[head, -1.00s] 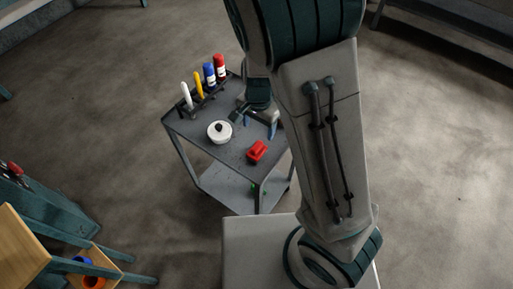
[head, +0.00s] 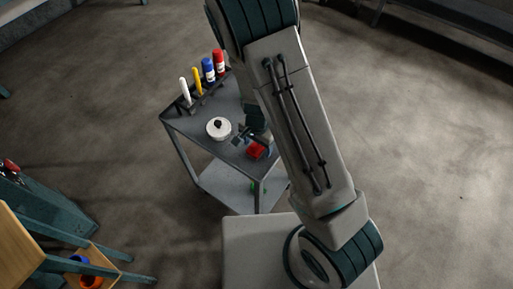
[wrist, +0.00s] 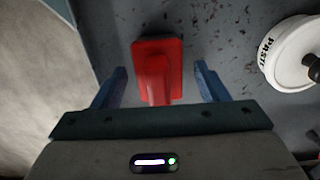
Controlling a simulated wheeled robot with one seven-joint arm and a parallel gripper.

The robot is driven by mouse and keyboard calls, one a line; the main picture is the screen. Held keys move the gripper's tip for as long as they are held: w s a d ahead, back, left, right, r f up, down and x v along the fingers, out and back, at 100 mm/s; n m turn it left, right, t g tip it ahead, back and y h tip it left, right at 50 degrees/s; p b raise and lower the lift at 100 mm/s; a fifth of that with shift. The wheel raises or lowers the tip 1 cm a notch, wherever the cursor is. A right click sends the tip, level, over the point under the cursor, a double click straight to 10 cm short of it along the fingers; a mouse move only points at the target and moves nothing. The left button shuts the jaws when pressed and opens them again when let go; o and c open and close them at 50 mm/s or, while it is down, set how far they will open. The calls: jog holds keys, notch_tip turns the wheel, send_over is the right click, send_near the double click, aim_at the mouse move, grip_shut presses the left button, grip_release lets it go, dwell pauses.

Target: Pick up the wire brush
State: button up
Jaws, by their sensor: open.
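A red block-shaped thing with a raised grip, which looks like the wire brush (head: 256,151), lies on the top of the grey cart (head: 185,126) near its front right corner. Its bristles are not visible. In the wrist view the red wire brush (wrist: 157,53) sits between the two blue fingers of my gripper (wrist: 159,70), with a gap on each side. My gripper (head: 246,138) is open and empty. In the head view my arm hides part of the gripper and the cart's right side.
A white tub (head: 218,128) with a dark knob stands left of the brush, and its lettering shows in the wrist view (wrist: 286,58). A rack with several coloured upright tubes (head: 208,70) stands at the cart's back edge. The cart's edge is close to the brush.

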jog(key=shift+f, duration=0.4)
jog(key=shift+c, duration=0.4)
jog(key=c, duration=1.1)
jog(key=shift+r, duration=0.1)
jog(key=shift+r, duration=0.55)
jog(key=r, duration=0.1)
jog(key=d+r, duration=0.1)
jog(key=r, duration=0.1)
jog(key=shift+w+r, duration=0.1)
jog(key=shift+r, duration=0.15)
jog(key=d+r, duration=0.2)
jog(key=d, duration=0.1)
jog(key=d+r, duration=0.2)
jog(key=d, duration=0.2)
jog(key=d+r, duration=0.2)
jog(key=d, duration=0.1)
jog(key=shift+w+d+r, duration=0.15)
jog(key=shift+d, duration=0.2)
